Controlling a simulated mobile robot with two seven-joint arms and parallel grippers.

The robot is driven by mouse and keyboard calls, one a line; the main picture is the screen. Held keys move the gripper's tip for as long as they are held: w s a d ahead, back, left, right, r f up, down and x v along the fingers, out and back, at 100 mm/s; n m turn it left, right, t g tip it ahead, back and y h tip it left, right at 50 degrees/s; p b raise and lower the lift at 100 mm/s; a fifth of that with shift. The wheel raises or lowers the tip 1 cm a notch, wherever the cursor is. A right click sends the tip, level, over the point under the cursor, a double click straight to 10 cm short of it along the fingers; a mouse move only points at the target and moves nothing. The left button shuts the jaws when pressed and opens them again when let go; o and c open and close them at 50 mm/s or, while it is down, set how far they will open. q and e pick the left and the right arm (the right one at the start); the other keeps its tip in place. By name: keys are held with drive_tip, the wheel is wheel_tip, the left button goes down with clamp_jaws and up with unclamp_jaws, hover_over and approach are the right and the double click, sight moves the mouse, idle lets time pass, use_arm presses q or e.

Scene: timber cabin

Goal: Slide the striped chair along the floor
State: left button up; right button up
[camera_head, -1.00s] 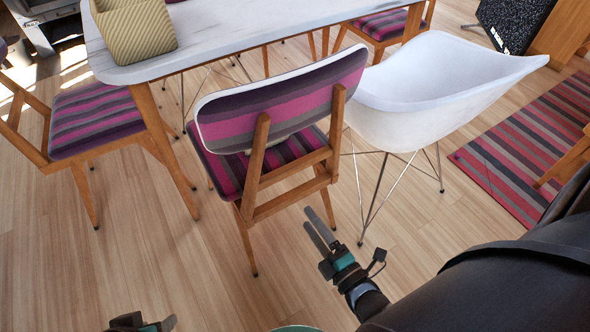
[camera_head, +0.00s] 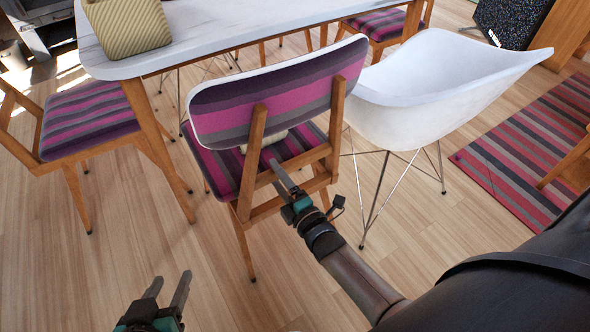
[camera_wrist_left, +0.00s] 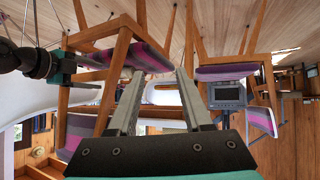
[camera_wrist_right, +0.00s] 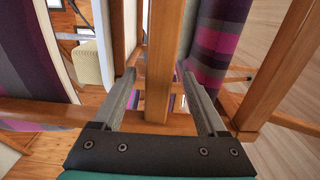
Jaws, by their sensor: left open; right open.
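The striped chair (camera_head: 285,98), with a pink, purple and grey back and seat on a wooden frame, stands at the table with its back towards me. My right gripper (camera_head: 277,172) is at the back of its frame, below the backrest. In the right wrist view a wooden bar (camera_wrist_right: 164,62) of the chair lies between the open fingers; I cannot tell whether they touch it. My left gripper (camera_head: 167,283) is open and empty, low over the floor and left of the chair. The left wrist view shows the chair's frame (camera_wrist_left: 122,52) upside down.
A white table (camera_head: 220,32) with a woven basket (camera_head: 127,25) stands behind the chair. A white shell chair (camera_head: 430,90) is close on the right, another striped chair (camera_head: 85,120) on the left. A striped rug (camera_head: 530,150) lies at right. Bare floor (camera_head: 110,255) is free in front.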

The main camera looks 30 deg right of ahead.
drive_tip(key=shift+w+a, duration=0.1)
drive_tip(key=shift+w, duration=0.7)
drive_tip(key=shift+c, duration=0.2)
clamp_jaws()
drive_tip(key=shift+s+f, duration=0.1)
drive_tip(key=shift+f, duration=0.05)
idle(0.6)
